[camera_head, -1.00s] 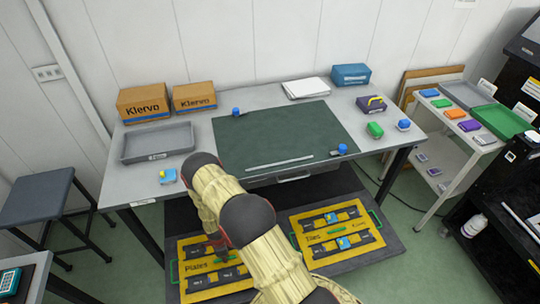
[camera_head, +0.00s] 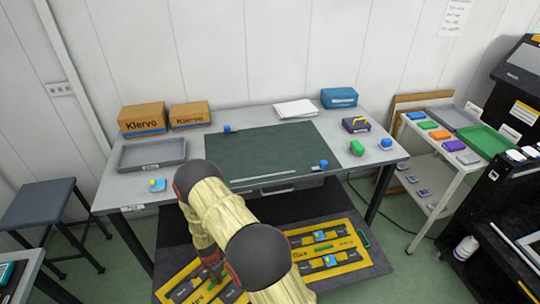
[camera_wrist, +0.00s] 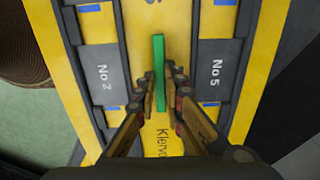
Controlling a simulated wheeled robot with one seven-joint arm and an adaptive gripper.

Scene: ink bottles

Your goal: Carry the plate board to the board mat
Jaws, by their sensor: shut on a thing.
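The plate board (camera_head: 170,289) is a yellow board with dark slotted strips, on the left in the low area in front of the table. My gripper (camera_head: 214,272) is over it, partly hidden by my arm. In the wrist view my gripper (camera_wrist: 160,85) is shut on the board's upright green handle (camera_wrist: 158,55), between strips marked No 2 and No 5. Whether the board touches the surface beneath is unclear. A dark green mat (camera_head: 260,150) lies on the grey table; I cannot tell whether it is the board mat.
A second yellow board (camera_head: 350,228) lies to the right, close to the first; my arm hides their near sides. The table (camera_head: 110,190) carries boxes, a grey tray (camera_head: 125,155) and small bottles. A stool (camera_head: 45,195) stands left, a stocked white trolley (camera_head: 455,175) right.

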